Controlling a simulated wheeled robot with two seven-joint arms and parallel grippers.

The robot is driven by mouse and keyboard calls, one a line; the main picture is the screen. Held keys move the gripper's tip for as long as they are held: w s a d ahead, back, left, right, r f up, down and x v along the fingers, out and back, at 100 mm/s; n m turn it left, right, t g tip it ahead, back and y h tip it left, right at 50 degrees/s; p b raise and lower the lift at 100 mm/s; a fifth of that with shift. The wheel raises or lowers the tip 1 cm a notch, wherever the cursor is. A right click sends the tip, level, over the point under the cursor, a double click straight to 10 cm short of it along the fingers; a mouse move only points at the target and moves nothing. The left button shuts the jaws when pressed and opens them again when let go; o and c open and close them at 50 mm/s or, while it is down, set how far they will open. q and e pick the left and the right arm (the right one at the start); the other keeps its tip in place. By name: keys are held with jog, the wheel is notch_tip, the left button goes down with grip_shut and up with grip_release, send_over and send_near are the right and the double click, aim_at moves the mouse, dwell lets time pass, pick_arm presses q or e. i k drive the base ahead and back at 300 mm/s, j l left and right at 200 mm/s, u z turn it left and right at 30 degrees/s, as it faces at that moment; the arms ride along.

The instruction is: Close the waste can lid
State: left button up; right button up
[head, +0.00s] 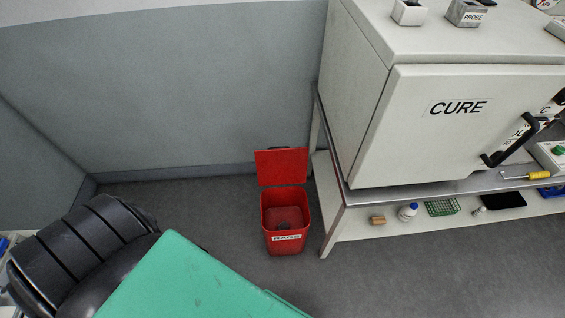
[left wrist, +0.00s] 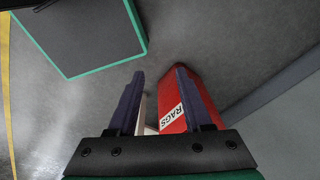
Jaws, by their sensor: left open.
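The red waste can (head: 286,222) stands on the floor by the wall, left of the bench. Its lid (head: 282,167) is open, standing nearly upright at the can's back edge, and the dark inside shows from above. A white RAGS label is on its front. In the left wrist view, the red can (left wrist: 168,88) with its label shows beyond and partly behind the right-hand finger. My left gripper (left wrist: 159,78) is open with nothing held between its fingers; whether it touches the can is unclear. It does not show in the head view. My right gripper is in neither view.
A bench (head: 335,220) with a CURE cabinet (head: 370,120) stands right of the can, its leg close beside it. Its lower shelf (head: 385,235) holds small items, including a bottle (head: 408,212) and a green rack (head: 442,207). The grey floor (head: 420,285) in front is clear.

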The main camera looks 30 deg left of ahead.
aim_at(277, 165)
jog(key=j+z, duration=0.25)
jog(key=j, duration=0.25)
jog(key=j+z, duration=0.25)
jog(key=j, duration=0.25)
jog(key=k+j+z, duration=0.1)
jog(key=j+z, duration=0.15)
jog(key=j, duration=0.2)
jog(key=k+j+z, duration=0.25)
jog(key=j, duration=0.25)
jog(key=j+z, duration=0.3)
jog(key=j, duration=0.35)
jog(key=j+z, duration=0.3)
jog(key=j, duration=0.35)
jog(key=k+j+z, duration=0.3)
jog(key=j, duration=0.35)
jog(key=i, duration=0.1)
